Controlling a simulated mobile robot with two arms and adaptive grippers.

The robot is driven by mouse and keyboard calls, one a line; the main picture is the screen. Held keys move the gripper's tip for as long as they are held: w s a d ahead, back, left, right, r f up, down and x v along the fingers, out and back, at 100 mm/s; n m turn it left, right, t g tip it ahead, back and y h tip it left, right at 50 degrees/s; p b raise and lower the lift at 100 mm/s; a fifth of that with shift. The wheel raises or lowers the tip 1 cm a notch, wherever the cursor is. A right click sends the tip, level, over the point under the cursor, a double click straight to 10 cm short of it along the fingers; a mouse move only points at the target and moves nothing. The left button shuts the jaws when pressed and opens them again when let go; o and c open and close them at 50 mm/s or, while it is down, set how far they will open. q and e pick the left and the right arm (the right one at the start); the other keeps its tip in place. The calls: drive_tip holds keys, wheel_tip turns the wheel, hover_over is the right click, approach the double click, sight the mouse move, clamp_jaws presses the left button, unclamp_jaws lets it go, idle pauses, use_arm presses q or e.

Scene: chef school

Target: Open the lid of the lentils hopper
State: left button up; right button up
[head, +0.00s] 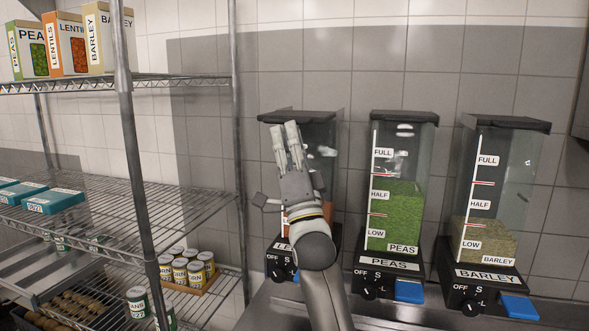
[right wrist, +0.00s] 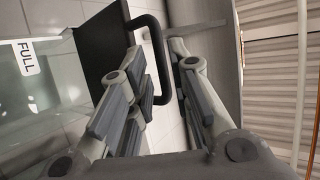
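The lentils hopper (head: 322,165) is the left one of the three dispensers, and its dark lid (head: 312,116) lies shut on top. My right arm hides much of its front and label. My right gripper (head: 286,130) points up in front of it, with its fingertips just below the lid's front edge. In the right wrist view, the gripper (right wrist: 157,50) is open. The black lid (right wrist: 108,45) and its looped handle (right wrist: 158,50) show there, with the handle between the two fingers; I cannot tell whether they touch it. My left gripper is not in view.
The peas hopper (head: 404,215) and barley hopper (head: 487,240) stand to the right on the counter, lids shut. A wire rack (head: 150,205) on the left holds cartons (head: 66,45), cans (head: 180,270) and blue boxes (head: 52,200). A tiled wall is behind.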

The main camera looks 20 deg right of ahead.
drive_tip(key=v, duration=0.8)
